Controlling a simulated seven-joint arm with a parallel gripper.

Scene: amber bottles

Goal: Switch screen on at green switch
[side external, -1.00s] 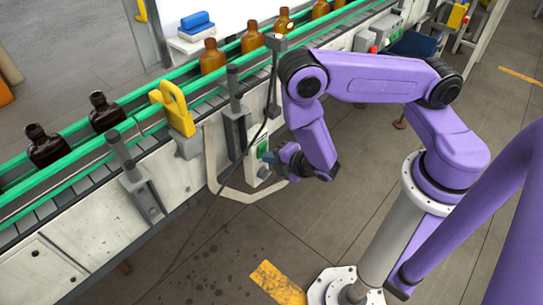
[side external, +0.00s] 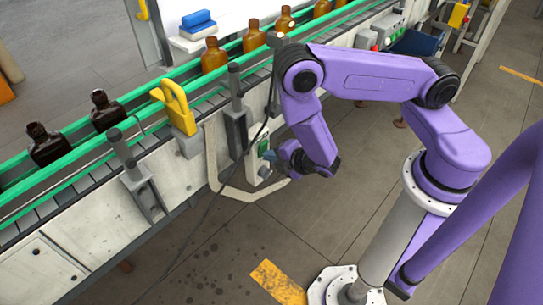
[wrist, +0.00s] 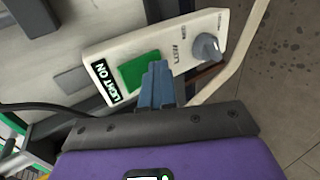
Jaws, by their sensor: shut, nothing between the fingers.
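In the wrist view my gripper (wrist: 158,68) is shut and empty. Its blue-grey fingertips overlap the switch's lower right edge; I cannot tell whether they touch it. In the side view the control box (side external: 257,162) hangs on the conveyor's side and my gripper (side external: 272,157) is right against or just in front of it. No lit screen can be made out.
A grey rotary knob (wrist: 207,47) is on the same box, right of my fingers. Amber bottles (side external: 214,58) stand on the green-railed conveyor. A yellow clamp (side external: 180,112) and grey posts rise along its near edge.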

